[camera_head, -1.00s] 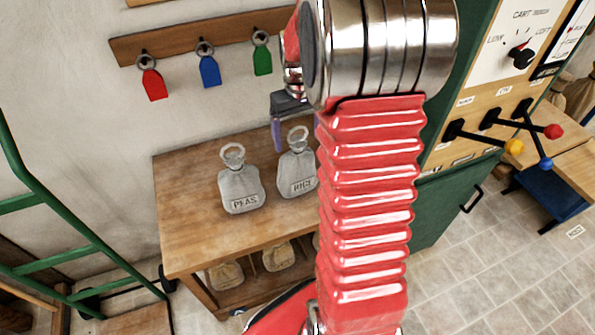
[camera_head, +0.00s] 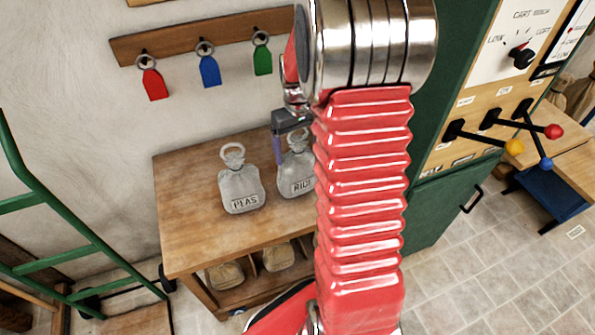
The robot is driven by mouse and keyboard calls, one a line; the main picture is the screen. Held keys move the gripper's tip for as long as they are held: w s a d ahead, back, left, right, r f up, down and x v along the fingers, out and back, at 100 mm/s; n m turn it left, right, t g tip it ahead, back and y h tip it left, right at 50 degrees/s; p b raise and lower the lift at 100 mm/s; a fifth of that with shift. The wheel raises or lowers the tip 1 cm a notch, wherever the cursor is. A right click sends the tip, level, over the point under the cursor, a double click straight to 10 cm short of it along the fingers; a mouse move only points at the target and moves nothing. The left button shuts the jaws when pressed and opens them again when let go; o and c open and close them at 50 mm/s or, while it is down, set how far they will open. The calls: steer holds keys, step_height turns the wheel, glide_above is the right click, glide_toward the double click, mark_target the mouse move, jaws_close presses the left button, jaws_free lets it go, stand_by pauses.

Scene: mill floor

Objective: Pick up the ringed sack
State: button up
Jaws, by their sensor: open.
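Two grey sacks with rings on top stand upright on the wooden table. The sack labelled PEAS (camera_head: 240,188) is on the left and fully in view. The sack labelled RICE (camera_head: 293,176) is to its right, its right edge hidden behind my red arm. My gripper (camera_head: 279,150) shows in part at the RICE sack's ring, a purple-grey finger hanging beside the ring's left side. The jaws are open, and the other finger is hidden or hard to make out. I cannot tell whether the finger touches the ring.
The wooden table (camera_head: 190,226) has free room to the left of PEAS. Tan sacks (camera_head: 277,257) sit on its lower shelf. Red, blue and green tags hang on a wall rail (camera_head: 180,42). A green cabinet with levers (camera_head: 440,195) stands right. A green hand truck (camera_head: 45,195) stands left.

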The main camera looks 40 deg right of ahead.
steer(key=shift+c, duration=0.7)
jaws_close()
stand_by(0.6)
steer(key=shift+r, duration=0.15)
steer(key=shift+r, duration=4.95)
